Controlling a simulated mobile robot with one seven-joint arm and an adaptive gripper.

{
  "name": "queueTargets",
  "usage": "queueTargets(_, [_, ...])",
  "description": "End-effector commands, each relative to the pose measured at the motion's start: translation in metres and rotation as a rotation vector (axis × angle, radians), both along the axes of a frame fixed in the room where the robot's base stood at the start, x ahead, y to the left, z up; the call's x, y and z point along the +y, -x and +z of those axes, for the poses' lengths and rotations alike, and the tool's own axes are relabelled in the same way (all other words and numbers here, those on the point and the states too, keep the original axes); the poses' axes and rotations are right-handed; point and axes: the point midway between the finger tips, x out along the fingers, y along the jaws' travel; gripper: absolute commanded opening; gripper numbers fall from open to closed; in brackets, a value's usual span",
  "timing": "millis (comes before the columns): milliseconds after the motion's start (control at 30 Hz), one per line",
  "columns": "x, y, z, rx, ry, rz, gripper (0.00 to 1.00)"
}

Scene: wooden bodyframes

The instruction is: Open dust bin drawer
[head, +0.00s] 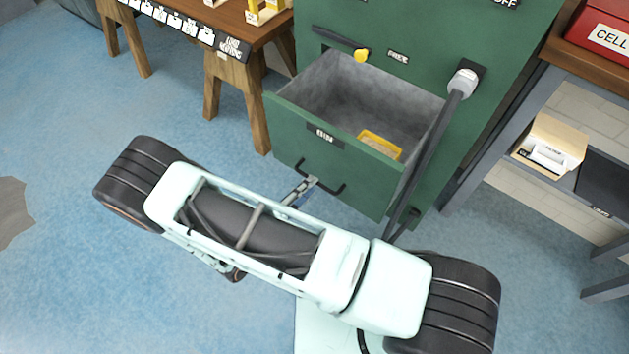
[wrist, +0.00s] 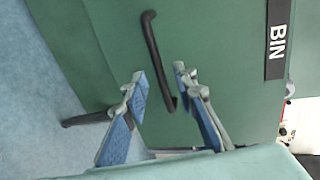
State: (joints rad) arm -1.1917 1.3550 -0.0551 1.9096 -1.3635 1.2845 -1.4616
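The green dust bin drawer (head: 335,155) is pulled out of the green cabinet (head: 420,45), with its grey inside showing. A yellow item (head: 380,143) lies inside. Its front has a BIN label, also in the wrist view (wrist: 278,40), and a black bar handle (head: 322,184). In the wrist view the handle (wrist: 155,50) runs between my gripper's fingers. My gripper (wrist: 159,72) is open, with its blue-padded fingers apart on either side of the bar. I cannot tell whether either finger touches it. In the head view my arm hides part of the gripper.
A wooden workbench (head: 225,32) stands left of the cabinet, its legs near the drawer. A shelf unit with a red box (head: 600,30) stands to the right. A dark lever (head: 430,150) crosses the drawer's right side. Blue floor (head: 60,90) is clear to the left.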

Motion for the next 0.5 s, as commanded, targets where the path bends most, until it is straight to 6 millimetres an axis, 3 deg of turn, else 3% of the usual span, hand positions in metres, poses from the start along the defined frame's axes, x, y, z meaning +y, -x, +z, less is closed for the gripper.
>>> queueTargets(300, [0.037, 0.050, 0.013, 0.000, -0.001, 0.003, 0.26])
queueTargets(500, [0.046, 0.063, 0.017, -0.001, 0.000, 0.000, 0.26])
